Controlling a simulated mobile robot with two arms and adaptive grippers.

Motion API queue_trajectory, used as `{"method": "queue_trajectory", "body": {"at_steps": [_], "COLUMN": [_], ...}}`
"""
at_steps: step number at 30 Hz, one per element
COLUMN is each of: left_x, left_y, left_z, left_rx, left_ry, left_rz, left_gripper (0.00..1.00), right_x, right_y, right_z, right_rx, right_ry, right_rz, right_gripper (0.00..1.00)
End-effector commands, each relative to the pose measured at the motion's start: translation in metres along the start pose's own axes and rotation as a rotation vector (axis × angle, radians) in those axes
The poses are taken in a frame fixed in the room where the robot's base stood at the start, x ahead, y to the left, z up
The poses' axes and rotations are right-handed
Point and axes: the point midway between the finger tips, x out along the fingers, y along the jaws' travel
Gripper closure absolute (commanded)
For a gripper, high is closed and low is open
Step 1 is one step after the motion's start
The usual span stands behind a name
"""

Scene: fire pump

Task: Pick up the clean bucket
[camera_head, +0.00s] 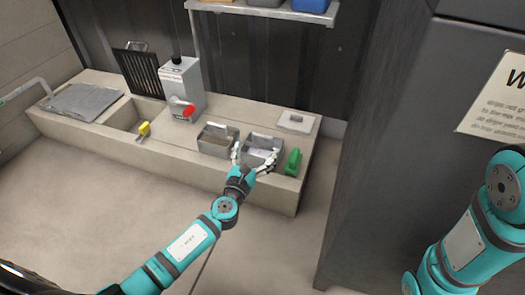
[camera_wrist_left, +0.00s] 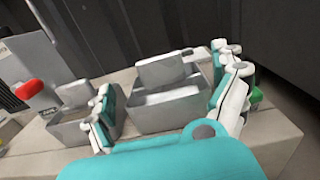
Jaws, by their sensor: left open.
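Two small grey metal buckets stand side by side on the concrete ledge. The right bucket (camera_head: 261,152) looks pale and empty inside; the left bucket (camera_head: 214,147) looks browner inside, so the right one appears to be the clean bucket. My left gripper (camera_head: 255,156) is open, with one finger at each side of the right bucket. In the left wrist view the right bucket (camera_wrist_left: 165,117) lies between the spread fingers, and the left bucket (camera_wrist_left: 70,131) is beyond the left finger. I cannot tell whether the fingers touch the bucket. My right gripper is out of view.
A green object (camera_head: 293,161) stands close to the right bucket. A grey box with a red handle (camera_head: 181,90), a yellow valve handle (camera_head: 144,129) and a flat grey lid (camera_head: 297,121) are on the ledge (camera_head: 105,137). A shelf (camera_head: 265,11) hangs above; a dark cabinet is at right.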

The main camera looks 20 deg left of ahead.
Motion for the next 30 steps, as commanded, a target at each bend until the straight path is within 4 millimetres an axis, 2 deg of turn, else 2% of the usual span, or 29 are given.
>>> {"method": "queue_trajectory", "body": {"at_steps": [3,11,18,27,28,30], "left_x": [0.017,0.036,0.070,0.076,0.076,0.076], "left_y": [0.000,0.002,0.004,0.004,0.004,0.004], "left_z": [-0.001,-0.002,-0.004,-0.002,-0.002,-0.002], "left_rx": [-0.001,-0.002,-0.002,-0.003,-0.003,-0.003], "left_ry": [-0.001,-0.001,-0.001,0.001,0.001,0.001], "left_rz": [0.001,0.000,0.000,-0.001,-0.001,-0.001], "left_gripper": [0.04,0.04,0.04,0.04,0.05,0.14], "right_x": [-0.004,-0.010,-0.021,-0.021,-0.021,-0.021], "right_y": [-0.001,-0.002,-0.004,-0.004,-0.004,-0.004], "right_z": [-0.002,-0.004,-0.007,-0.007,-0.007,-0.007], "right_rx": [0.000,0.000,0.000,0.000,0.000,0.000], "right_ry": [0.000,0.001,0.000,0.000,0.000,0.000], "right_rz": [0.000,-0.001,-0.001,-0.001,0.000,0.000], "right_gripper": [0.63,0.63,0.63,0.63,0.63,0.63]}}
